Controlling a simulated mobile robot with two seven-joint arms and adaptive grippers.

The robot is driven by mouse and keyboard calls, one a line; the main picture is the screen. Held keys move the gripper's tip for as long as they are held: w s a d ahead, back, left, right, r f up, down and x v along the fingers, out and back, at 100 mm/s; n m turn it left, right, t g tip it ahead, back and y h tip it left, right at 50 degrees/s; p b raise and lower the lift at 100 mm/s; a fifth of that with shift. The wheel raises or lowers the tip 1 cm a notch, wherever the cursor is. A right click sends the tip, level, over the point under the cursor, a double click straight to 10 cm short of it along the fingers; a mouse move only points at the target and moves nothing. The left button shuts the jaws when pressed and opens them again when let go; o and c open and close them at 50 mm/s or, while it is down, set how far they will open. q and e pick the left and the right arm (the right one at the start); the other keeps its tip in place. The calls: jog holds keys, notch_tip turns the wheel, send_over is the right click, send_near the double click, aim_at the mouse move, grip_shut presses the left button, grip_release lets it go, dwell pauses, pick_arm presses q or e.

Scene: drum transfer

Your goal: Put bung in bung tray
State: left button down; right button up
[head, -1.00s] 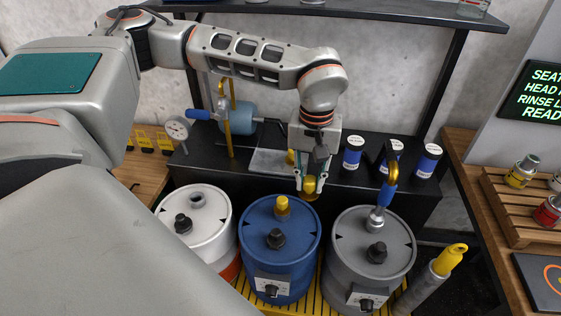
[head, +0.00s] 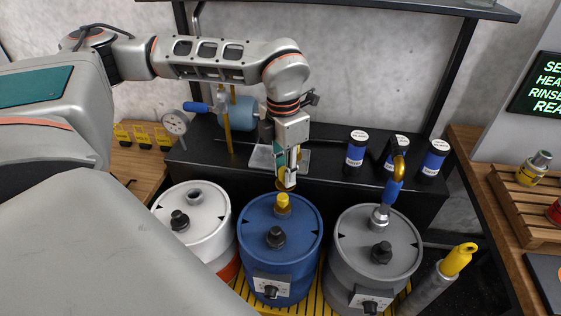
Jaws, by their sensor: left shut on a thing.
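My left gripper (head: 287,172) reaches down behind the blue drum (head: 258,225). It is shut on a small yellow-gold bung (head: 288,182), mostly hidden by the fingers. The held bung is close above and behind a yellow cap (head: 283,202) on the blue drum's lid; I cannot tell if they touch. A flat grey metal tray (head: 259,158), which looks like the bung tray, lies on the black bench behind the gripper, partly hidden by it. My right gripper is not in view.
A white drum (head: 190,228) stands left of the blue drum, a grey drum (head: 352,235) with a blue-handled fitting (head: 392,190) on the right. Blue-labelled cans (head: 356,153) stand on the black bench. A pressure gauge (head: 175,123) and pump (head: 240,113) are at back left.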

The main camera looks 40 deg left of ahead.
pick_arm(q)
jog(key=n, duration=0.1)
jog(key=a+n, duration=0.1)
jog(key=n, duration=0.2)
jog(key=shift+s+a+f+n, duration=0.15)
jog(key=shift+s+f+n, duration=0.05)
jog(key=shift+f+n, duration=0.2)
jog(key=s+a+f+n+b, duration=0.15)
jog(key=a+n, duration=0.25)
jog(key=n, duration=1.1)
jog(key=s+a+f+n+b, duration=0.1)
jog(key=a+f+n+b, duration=0.2)
jog(key=n, duration=1.1)
jog(key=w+a, duration=0.3)
jog(key=w, duration=0.1)
jog(key=w+a, duration=0.2)
jog(key=w, duration=0.3)
jog(key=w+a, duration=0.3)
jog(key=w, duration=0.2)
jog(key=shift+a+r, duration=0.3)
jog(key=shift+r, duration=0.1)
jog(key=shift+w+a+f, duration=0.15)
jog(key=shift+w+a, duration=0.3)
jog(key=shift+w, duration=0.25)
notch_tip(320, 180, down, 3)
jog(key=shift+r+b, duration=0.1)
jog(key=shift+b, duration=0.5)
jog(key=shift+f, duration=0.25)
jog(key=shift+r, duration=0.15)
